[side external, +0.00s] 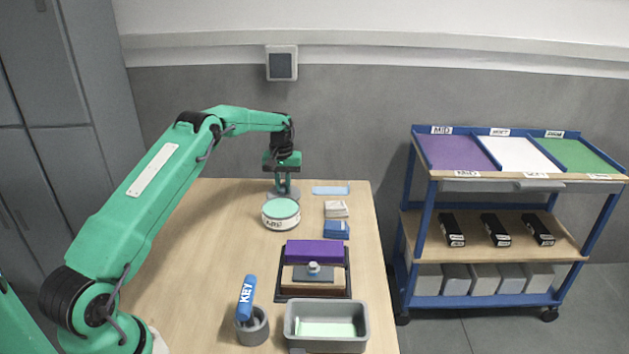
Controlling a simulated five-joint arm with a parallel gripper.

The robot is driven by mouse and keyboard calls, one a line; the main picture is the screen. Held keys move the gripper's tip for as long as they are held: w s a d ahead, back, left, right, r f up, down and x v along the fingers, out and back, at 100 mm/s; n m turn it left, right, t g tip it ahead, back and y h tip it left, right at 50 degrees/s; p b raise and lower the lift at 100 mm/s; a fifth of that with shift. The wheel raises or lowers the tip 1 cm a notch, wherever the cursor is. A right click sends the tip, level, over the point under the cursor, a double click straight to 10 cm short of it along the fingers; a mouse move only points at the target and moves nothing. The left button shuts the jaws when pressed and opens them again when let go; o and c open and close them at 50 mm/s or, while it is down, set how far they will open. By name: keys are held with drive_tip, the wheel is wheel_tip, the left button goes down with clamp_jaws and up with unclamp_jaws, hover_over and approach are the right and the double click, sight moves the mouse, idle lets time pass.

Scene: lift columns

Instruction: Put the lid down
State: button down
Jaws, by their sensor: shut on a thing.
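My gripper (284,188) points straight down at the far part of the table, shut on a grey round lid (272,195). The fingers hide the middle of the lid. I cannot tell whether the lid touches the table or is slightly above it. A round white tub (281,222) with a pale green top and dark lettering stands just in front of the lid in the picture and overlaps its near edge.
Right of the tub lie a light blue strip (331,190), a pale stack (336,209) and a blue block (336,230). Nearer are a dark tray (280,291) with purple and wooden blocks, a grey bin (361,339) and a cup (252,333) holding a blue KEY-labelled item. The table's left is clear.

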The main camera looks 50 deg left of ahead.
sight(283, 186)
drive_tip(key=shift+f, duration=0.2)
drive_tip(key=c, duration=1.4)
unclamp_jaws()
drive_tip(key=shift+r, duration=0.15)
wheel_tip(283, 186, up, 12)
drive_tip(key=shift+r, duration=0.15)
